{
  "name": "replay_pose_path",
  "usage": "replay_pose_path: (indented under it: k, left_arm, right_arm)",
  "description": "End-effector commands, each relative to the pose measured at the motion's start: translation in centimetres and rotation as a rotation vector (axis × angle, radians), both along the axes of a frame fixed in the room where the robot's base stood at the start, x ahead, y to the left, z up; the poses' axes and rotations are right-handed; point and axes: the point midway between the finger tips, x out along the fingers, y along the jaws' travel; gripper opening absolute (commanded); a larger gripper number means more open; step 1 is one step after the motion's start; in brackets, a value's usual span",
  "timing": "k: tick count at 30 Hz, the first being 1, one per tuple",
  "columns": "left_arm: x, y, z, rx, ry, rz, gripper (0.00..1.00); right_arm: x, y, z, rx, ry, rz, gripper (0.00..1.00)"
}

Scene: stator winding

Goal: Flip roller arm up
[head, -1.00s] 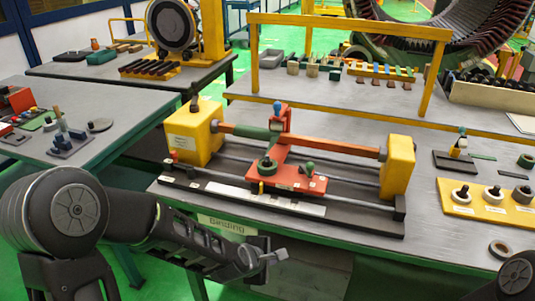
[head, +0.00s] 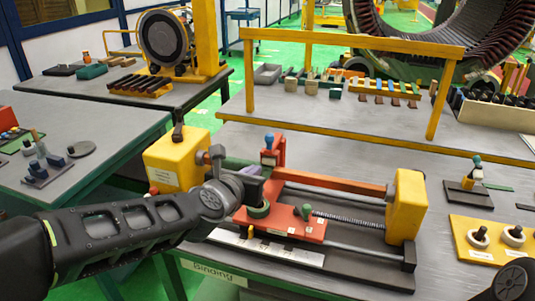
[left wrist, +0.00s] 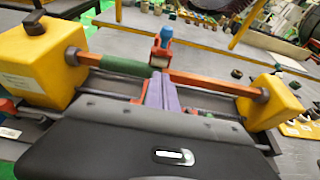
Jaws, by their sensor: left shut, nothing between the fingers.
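The winding fixture holds a red bar (head: 345,183) with a green wrapped part (head: 238,163) between two yellow end blocks. A red carriage (head: 312,231) sits on rails below the bar. A red upright piece with a blue knob (head: 269,141) stands behind the bar; the left wrist view shows this knob (left wrist: 166,35) above a pale roller. I cannot tell for sure which part is the roller arm. My left gripper (head: 262,170) is shut and empty over the near side of the bar. Its purple-grey fingers (left wrist: 162,82) point toward the red upright piece. My right gripper is out of view.
The yellow end blocks (head: 176,158) (head: 406,205) flank the fixture. A green-topped knob (head: 305,211) stands on the carriage's right part. A yellow frame (head: 350,41) spans the bench behind. A yellow plate with rings (head: 480,250) lies to the right.

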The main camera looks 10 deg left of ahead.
Motion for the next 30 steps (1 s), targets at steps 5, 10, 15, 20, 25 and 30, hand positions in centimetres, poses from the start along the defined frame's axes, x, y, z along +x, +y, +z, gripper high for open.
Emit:
replay_pose_path:
  k: [5, 10, 15, 20, 25, 30]
  left_arm:
    - [0.0, 0.0, 0.3, -0.016, -0.004, 0.007, 0.0]
    - [0.0, 0.0, 0.2, -0.014, -0.003, 0.006, 0.0]
    - [0.7, 0.0, -0.1, -0.013, 0.0, 0.005, 0.0]
    - [2.5, -0.2, -0.8, -0.012, 0.001, 0.004, 0.0]
    - [5.2, -0.4, -1.7, -0.012, 0.001, 0.004, 0.0]
    - [7.8, -0.5, -2.5, -0.012, 0.001, 0.004, 0.0]
  right_arm:
    - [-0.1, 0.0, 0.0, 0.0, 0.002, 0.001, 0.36]
    - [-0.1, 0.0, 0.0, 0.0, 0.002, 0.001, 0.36]
    - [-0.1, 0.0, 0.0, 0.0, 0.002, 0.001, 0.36]
    - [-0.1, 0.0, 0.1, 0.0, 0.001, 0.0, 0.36]
    - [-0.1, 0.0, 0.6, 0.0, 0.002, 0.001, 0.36]
    - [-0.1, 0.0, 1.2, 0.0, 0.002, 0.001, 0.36]
